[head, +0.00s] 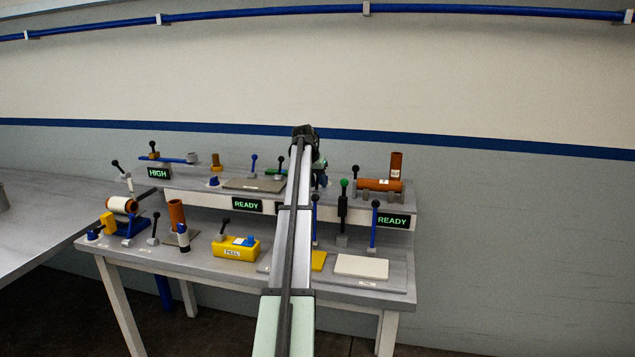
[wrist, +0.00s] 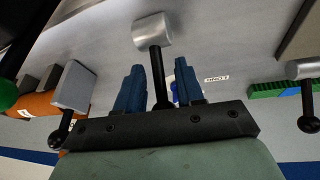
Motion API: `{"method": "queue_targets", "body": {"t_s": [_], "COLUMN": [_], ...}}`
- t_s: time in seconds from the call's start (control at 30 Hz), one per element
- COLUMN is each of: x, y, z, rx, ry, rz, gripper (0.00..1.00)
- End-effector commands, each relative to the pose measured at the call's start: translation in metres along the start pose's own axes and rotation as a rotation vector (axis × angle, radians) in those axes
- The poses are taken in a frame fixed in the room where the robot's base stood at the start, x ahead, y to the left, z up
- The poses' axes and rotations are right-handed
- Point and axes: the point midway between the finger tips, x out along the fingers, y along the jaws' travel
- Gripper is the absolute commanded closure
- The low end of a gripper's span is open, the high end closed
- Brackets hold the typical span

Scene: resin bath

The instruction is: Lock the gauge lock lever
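In the wrist view my gripper (wrist: 160,85) has two blue fingers standing apart, with a gap between them. A lever with a black rod (wrist: 157,70) and a silver hub (wrist: 153,32) shows between and beyond the fingers. The rod's lower end is hidden behind my dark finger mount. I see no finger clearly touching the rod. I cannot tell for sure that this is the gauge lock lever; a small white label (wrist: 216,78) beside it is too blurred to read.
Other black-knobbed levers flank it, one on a grey block (wrist: 72,88) at left, one on a silver hub (wrist: 307,68) at right. An orange cylinder (wrist: 40,105) and a green block (wrist: 268,89) lie nearby. The bench (head: 210,250) holds a yellow box (head: 236,249) and several levers.

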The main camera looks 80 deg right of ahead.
Motion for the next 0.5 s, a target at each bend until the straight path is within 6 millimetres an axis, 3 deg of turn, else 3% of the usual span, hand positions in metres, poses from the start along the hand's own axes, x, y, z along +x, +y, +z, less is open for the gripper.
{"method": "queue_targets", "body": {"t_s": [0.17, 0.5], "x": [0.0000, -0.0002], "y": [0.0000, -0.0002], "z": [0.0000, -0.0001], "rx": [0.000, 0.000], "ry": [0.000, 0.000], "rz": [0.000, 0.000], "gripper": [0.63, 0.95]}}
